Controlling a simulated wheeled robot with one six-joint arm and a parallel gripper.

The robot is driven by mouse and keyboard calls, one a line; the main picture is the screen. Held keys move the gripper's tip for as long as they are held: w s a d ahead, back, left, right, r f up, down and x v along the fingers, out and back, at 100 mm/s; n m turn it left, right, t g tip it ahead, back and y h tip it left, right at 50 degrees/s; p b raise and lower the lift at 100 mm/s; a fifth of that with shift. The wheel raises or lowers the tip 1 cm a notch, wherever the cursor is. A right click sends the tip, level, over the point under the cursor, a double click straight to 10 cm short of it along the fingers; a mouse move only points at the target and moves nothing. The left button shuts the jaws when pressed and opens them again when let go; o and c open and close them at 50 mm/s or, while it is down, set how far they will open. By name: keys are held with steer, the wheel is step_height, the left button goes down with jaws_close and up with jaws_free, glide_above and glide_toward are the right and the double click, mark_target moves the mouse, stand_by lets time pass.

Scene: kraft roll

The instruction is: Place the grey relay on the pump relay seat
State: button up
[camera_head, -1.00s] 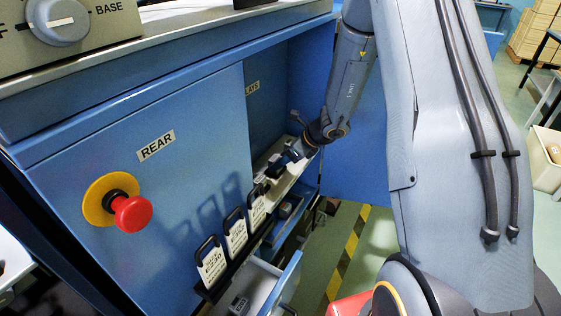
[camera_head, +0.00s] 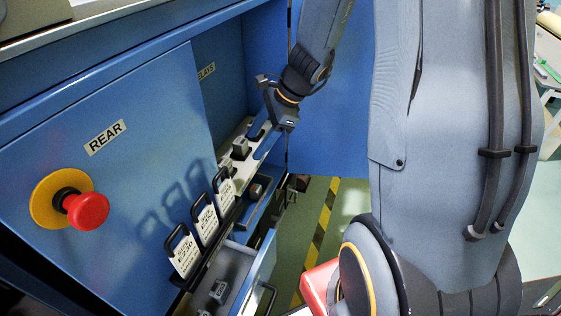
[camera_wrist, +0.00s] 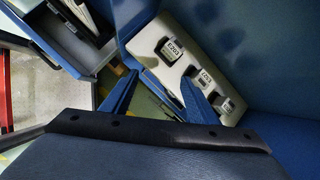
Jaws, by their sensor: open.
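A grey relay block (camera_head: 240,147) stands on the pale shelf (camera_head: 228,160) inside the open blue cabinet. My gripper (camera_head: 262,134) is just above and beside the shelf.
Several black-handled tags (camera_head: 208,223) stand in a row along the cabinet front. Below are an open drawer holding a small block (camera_head: 218,291) and another tray with a dark relay (camera_head: 257,190). A red emergency button (camera_head: 86,210) juts from the panel. The cabinet door (camera_head: 340,130) is behind my arm.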

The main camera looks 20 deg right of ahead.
steer(key=s+r+n+g+h, duration=0.3)
steer(key=s+n+h, duration=0.2)
steer(key=s+n, duration=1.2)
steer(key=shift+s+n, duration=0.3)
steer(key=shift+n, duration=0.8)
steer(key=shift+r, duration=0.15)
steer(key=shift+a+r+p, duration=0.15)
steer(key=shift+a+p, duration=0.15)
steer(key=shift+p, duration=0.05)
